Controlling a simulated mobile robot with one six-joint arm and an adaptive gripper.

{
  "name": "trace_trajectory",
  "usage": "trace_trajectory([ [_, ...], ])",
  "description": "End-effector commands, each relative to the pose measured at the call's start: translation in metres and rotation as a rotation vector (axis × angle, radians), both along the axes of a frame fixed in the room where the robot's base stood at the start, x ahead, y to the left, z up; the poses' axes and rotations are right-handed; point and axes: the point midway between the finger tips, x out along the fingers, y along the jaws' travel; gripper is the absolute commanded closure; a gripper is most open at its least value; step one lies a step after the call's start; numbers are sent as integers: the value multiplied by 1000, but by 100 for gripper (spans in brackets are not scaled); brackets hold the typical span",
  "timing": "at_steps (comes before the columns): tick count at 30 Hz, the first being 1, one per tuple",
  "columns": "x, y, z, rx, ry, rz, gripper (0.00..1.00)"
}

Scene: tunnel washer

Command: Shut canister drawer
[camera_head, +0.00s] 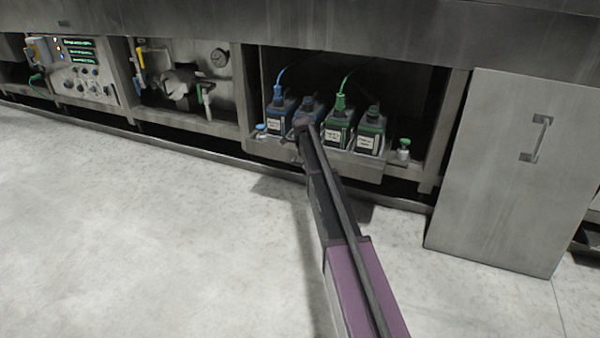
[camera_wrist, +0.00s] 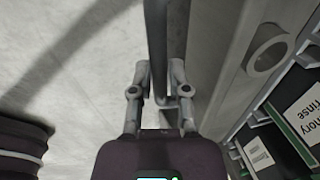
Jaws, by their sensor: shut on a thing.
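The canister drawer (camera_head: 352,166) sits low in an open bay and stands out past the frame. It holds several dark canisters (camera_head: 372,128) with white labels, some with blue or green caps. In the wrist view its grey front (camera_wrist: 215,60) runs beside a handle bar (camera_wrist: 156,35). My gripper (camera_wrist: 160,78) is shut on this bar, one finger on each side. In the head view the end of my arm covers part of the drawer front, and the handle is hidden there. Labelled canisters also show at the right of the wrist view (camera_wrist: 305,115).
A grey cabinet door with a handle (camera_head: 540,138) stands right of the bay. Left are a bay with a gauge and valve (camera_head: 185,88) and a control panel (camera_head: 82,68). Blue and green hoses rise from canister caps. The pale floor (camera_head: 150,230) in front is clear.

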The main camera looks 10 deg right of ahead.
Motion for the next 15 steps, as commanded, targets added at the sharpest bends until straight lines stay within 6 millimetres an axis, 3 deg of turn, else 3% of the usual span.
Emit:
trace_trajectory([
  [5,15,-11,0,0,1,0,100],
  [15,16,-13,0,0,2,0,100],
])
